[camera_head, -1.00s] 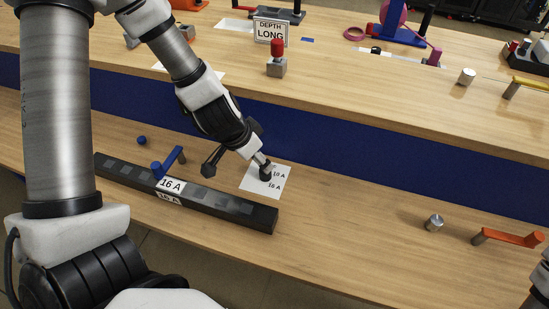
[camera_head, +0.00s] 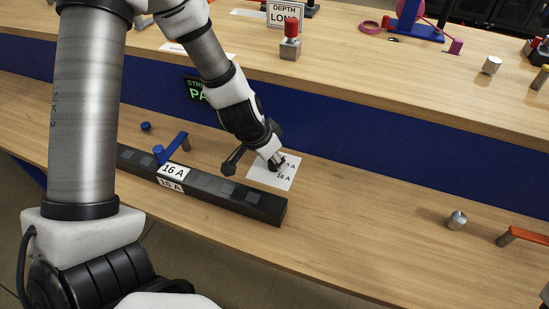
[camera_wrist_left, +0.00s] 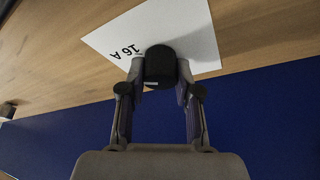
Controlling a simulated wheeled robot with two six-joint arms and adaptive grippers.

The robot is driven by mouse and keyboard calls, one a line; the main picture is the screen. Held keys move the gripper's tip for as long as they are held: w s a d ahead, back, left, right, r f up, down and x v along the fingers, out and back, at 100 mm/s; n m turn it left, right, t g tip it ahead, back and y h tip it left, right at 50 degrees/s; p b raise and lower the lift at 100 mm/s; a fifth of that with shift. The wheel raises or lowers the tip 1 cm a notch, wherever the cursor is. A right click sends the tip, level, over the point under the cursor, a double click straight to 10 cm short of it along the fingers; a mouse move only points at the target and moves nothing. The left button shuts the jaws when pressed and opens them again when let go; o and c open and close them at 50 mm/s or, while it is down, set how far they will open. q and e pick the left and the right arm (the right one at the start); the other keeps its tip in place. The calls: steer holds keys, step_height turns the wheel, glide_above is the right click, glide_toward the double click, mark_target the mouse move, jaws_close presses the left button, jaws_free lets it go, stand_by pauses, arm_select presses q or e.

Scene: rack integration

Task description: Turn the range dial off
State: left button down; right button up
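The range dial (camera_wrist_left: 160,66) is a black round knob with a small white mark, standing on a white card (camera_wrist_left: 105,38). The card also shows in the head view (camera_head: 256,172), marked "16 A" and a second label partly covered by my gripper. My left gripper (camera_head: 277,163) is down at the card and hides most of the dial in the head view. In the left wrist view its two fingertips (camera_wrist_left: 160,72) sit on either side of the dial, close against it, and appear shut on it. My right gripper is not in view.
A black strip (camera_head: 228,200) with a "16 A" label and a blue lever (camera_head: 172,149) lies left of the card. A metal knob (camera_head: 456,220) and an orange handle (camera_head: 522,234) stand to the right. A raised shelf (camera_head: 380,85) with a blue front runs behind.

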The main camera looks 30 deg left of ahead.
arm_select(q)
steer(key=shift+n, duration=0.4)
steer(key=n+y, duration=0.1)
steer(key=n, duration=0.2)
steer(key=shift+y+p, duration=0.3)
steer(key=shift+p, duration=0.05)
steer(key=n+p, duration=0.1)
steer(key=n+y+p, duration=0.1)
steer(key=n, duration=0.1)
steer(key=shift+s+r+n, duration=0.1)
steer(key=shift+r+n, duration=0.1)
steer(key=shift+n, duration=0.1)
steer(key=n+g+y+p, duration=0.1)
steer(key=n+p, duration=0.3)
steer(key=p, duration=0.3)
steer(key=n+g+y+p, duration=0.1)
steer(key=n+p, duration=0.3)
steer(key=p, duration=0.3)
steer(key=n+g+y+p, duration=0.1)
steer(key=n+g+p, duration=0.1)
steer(key=n+p, duration=0.2)
steer(key=shift+r+n+p, duration=0.1)
steer(key=shift+n+p, duration=0.2)
steer(key=shift+p, duration=1.1)
steer(key=shift+n+g+p, duration=0.3)
steer(key=shift+n+p, duration=0.4)
steer(key=shift+n, duration=0.1)
steer(key=shift+f+n+g+p, duration=0.35)
steer(key=shift+n+p, duration=0.25)
steer(key=shift+n, duration=0.5)
